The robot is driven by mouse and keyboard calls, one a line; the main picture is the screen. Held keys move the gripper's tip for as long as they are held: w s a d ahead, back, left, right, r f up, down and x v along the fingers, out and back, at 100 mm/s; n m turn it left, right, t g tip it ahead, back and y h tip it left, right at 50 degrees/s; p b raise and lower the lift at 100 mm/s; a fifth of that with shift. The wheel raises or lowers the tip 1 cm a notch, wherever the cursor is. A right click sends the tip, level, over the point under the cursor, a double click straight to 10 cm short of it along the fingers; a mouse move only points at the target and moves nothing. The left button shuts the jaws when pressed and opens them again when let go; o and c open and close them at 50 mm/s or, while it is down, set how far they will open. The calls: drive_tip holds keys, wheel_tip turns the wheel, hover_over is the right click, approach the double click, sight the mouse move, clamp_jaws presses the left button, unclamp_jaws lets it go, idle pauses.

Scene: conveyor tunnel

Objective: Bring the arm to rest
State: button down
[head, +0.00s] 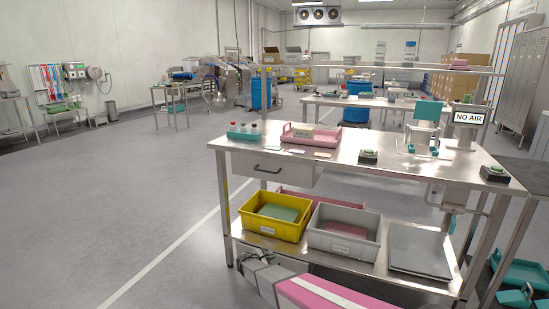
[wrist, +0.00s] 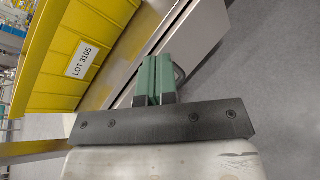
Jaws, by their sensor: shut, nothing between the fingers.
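My gripper (wrist: 156,62) shows in the wrist view with its two green fingers together and nothing between them. Beyond and left of the fingers is a yellow crate (wrist: 112,42) labelled LOT 3105. A pale metal edge runs diagonally behind the fingertips. I cannot tell whether they touch it. In the head view my arm, pink and white with a grey end, reaches in low at the bottom, in front of the bench's lower shelf. The fingers cannot be made out there.
The steel bench (head: 345,161) carries a pink tray (head: 311,136) and a NO AIR sign (head: 468,118). Its lower shelf holds the yellow crate (head: 273,228), a grey crate (head: 343,244) and a grey flat-topped item (head: 420,250). The floor (head: 120,205) left of the bench is clear.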

drive_tip(key=s+d+r+m+g+y, duration=0.35)
drive_tip(key=s+d+r+m, duration=0.4)
drive_tip(key=s+d, duration=0.25)
drive_tip(key=s+d+r+m+g+y, duration=0.2)
drive_tip(key=s+d+r+m+g, duration=0.3)
drive_tip(key=s+d+r+m, duration=0.4)
drive_tip(key=s+d+r+m+y, duration=0.2)
drive_tip(key=s+r+m+y, duration=0.2)
drive_tip(key=s, duration=0.6)
drive_tip(key=shift+d+r+g+y, duration=0.25)
drive_tip(key=shift+r+g+y, duration=0.2)
drive_tip(key=shift+r+y, duration=0.3)
drive_tip(key=shift+s+r, duration=0.1)
